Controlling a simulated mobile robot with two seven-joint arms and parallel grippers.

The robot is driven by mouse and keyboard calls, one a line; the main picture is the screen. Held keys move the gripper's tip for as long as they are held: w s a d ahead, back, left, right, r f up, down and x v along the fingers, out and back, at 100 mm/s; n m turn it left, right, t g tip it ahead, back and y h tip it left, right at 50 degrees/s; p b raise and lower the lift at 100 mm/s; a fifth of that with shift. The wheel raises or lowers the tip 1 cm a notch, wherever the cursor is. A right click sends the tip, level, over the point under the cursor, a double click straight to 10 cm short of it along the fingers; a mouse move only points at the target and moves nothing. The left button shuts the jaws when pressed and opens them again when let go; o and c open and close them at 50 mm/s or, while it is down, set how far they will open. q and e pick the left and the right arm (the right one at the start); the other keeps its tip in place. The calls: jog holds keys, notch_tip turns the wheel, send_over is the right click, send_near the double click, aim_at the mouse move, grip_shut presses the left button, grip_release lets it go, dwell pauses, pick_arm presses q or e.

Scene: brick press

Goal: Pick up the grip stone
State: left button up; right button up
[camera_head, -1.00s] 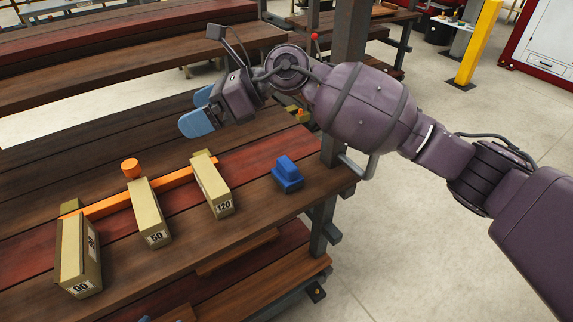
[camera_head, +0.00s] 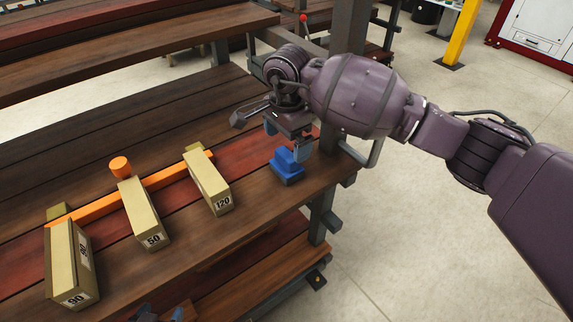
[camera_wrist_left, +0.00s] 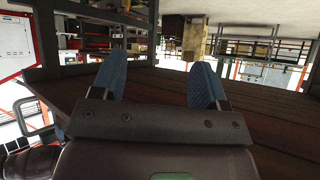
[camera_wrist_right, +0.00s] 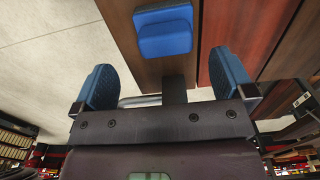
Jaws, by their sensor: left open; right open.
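The grip stone appears to be the blue block (camera_head: 287,167), a wide base with a narrower raised top, near the right end of the wooden table. It also shows in the right wrist view (camera_wrist_right: 163,34), ahead of and between the finger lines. My right gripper (camera_head: 287,138) is open, fingers pointing down just behind and above the block, with nothing between its fingers (camera_wrist_right: 165,78). My left gripper (camera_head: 162,313) is only partly seen at the bottom edge of the head view. The left wrist view shows its fingers (camera_wrist_left: 158,82) apart and empty.
An orange bar (camera_head: 105,204) lies left of the blue block. Beige blocks marked 90 (camera_head: 72,262), 50 (camera_head: 143,213) and 120 (camera_head: 208,182) lie across it. An orange cylinder (camera_head: 120,167) stands behind. A dark post (camera_head: 347,45) rises at the table's right end.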

aim_at(287, 155)
notch_tip(287, 155, down, 3)
jog(key=shift+f+b, duration=0.15)
jog(key=shift+b, duration=0.3)
jog(key=shift+f, duration=0.3)
jog(key=shift+w+f, duration=0.1)
jog(key=shift+f, duration=0.15)
notch_tip(287, 155, down, 4)
jog(key=shift+w+r+b, duration=0.15)
jog(key=shift+r+b, duration=0.1)
jog(key=shift+b, duration=0.75)
jog(key=shift+w+f, duration=0.1)
jog(key=shift+f, duration=0.4)
pick_arm(q)
jog(key=shift+w+d+f, duration=0.25)
jog(key=shift+w+f, duration=0.5)
jog(key=shift+f, duration=0.1)
jog(key=shift+s+f, duration=0.2)
jog(key=shift+f, duration=0.05)
pick_arm(e)
jog(key=c, duration=0.9)
